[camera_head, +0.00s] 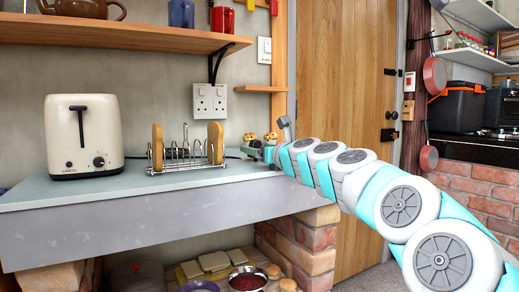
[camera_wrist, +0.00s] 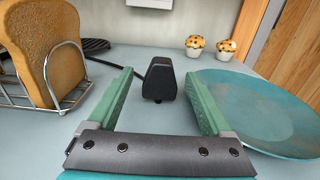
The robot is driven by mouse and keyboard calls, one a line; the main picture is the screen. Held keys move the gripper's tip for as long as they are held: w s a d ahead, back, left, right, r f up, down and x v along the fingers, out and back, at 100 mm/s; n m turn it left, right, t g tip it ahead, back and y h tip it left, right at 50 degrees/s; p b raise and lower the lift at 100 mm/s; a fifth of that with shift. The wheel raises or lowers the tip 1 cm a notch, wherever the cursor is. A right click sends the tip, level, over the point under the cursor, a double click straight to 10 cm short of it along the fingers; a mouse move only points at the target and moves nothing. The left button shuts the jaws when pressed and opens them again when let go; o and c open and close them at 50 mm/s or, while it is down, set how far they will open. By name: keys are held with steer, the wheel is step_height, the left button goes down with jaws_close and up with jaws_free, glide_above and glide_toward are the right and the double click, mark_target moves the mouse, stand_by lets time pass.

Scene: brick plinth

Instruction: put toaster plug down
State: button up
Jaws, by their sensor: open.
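The black toaster plug (camera_wrist: 160,80) lies on the pale counter in the wrist view, with its cord running off behind it to the left. My gripper (camera_wrist: 157,85) is open, with its green fingers on either side of the plug and a gap to each side. In the head view my gripper (camera_head: 256,149) is small at the counter's right end, and the plug cannot be made out there. The cream toaster (camera_head: 84,137) stands at the left of the counter.
A wire rack (camera_head: 186,163) with toast stands left of my gripper. A teal plate (camera_wrist: 262,108) is close on its right, and two muffins (camera_wrist: 194,45) (camera_wrist: 226,49) are behind. A wall socket (camera_head: 210,104) and a shelf (camera_head: 130,38) are above the counter (camera_head: 130,192).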

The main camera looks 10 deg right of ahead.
steer(key=p+v, duration=0.1)
steer(key=v, duration=1.1)
steer(key=shift+r, duration=0.4)
steer(key=shift+s, duration=0.15)
